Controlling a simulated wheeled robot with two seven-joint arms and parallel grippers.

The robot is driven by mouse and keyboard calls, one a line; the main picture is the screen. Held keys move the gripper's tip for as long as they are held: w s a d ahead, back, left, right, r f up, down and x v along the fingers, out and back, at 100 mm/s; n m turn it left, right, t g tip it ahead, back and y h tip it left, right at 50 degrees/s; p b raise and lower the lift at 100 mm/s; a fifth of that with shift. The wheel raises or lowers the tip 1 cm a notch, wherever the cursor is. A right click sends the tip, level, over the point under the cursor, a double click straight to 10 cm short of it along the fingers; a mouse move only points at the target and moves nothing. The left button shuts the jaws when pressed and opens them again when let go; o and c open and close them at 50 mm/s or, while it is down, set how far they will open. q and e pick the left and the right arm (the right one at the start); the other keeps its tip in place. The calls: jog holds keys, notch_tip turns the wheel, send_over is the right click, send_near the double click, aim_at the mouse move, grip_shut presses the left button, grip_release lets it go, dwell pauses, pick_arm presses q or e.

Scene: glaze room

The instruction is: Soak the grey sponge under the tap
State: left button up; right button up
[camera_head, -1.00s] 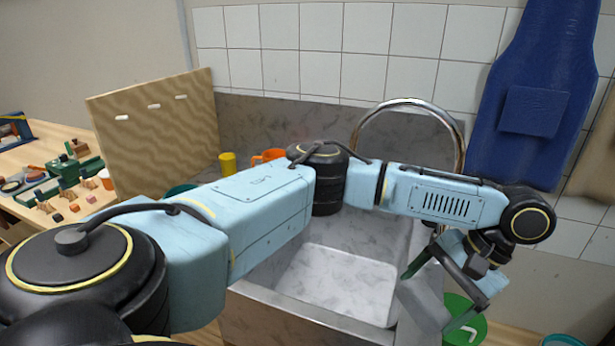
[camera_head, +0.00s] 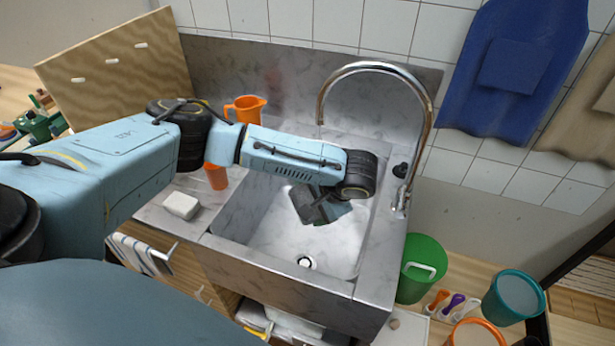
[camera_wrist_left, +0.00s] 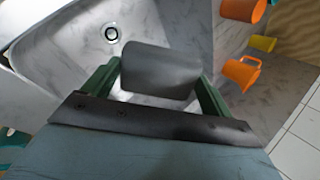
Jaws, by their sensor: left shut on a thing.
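The grey sponge (camera_head: 304,204) is held between the green fingers of my left gripper (camera_head: 323,208), inside the sink basin (camera_head: 270,236). In the left wrist view the grey sponge (camera_wrist_left: 160,68) sits across between both fingers, with the basin and drain beyond it. The chrome tap (camera_head: 430,110) arches over the basin from its right rim; its spout end is above and behind my left wrist. I see no water stream from it. My right gripper is not in view.
An orange jug (camera_head: 246,109), an orange cup (camera_head: 215,177) and a white block (camera_head: 181,205) stand on the counter left of the basin. A green bucket (camera_head: 422,270) and a teal bucket (camera_head: 515,294) stand to the right. The basin's front around the drain (camera_head: 305,262) is clear.

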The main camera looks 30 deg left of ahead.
pick_arm(q)
jog(key=shift+a+r+m+t+p, duration=0.3)
jog(key=shift+a+m+t+p, duration=0.2)
jog(key=shift+t+p, duration=0.15)
jog(key=shift+w, duration=0.15)
jog(key=shift+w+f+t, duration=0.15)
jog(key=shift+t, duration=0.1)
jog(key=w+b, duration=0.2)
jog(key=b, duration=0.1)
jog(key=w+f+b, duration=0.1)
jog(key=shift+w+a, duration=0.1)
jog(key=shift+a, duration=0.3)
jog(key=w+a+f+b, duration=0.1)
jog(key=w+a+b, duration=0.1)
jog(key=w+b, duration=0.7)
jog(key=shift+w+a+f+b, duration=0.25)
jog(key=shift+w+f+b, duration=0.1)
jog(key=shift+w, duration=0.2)
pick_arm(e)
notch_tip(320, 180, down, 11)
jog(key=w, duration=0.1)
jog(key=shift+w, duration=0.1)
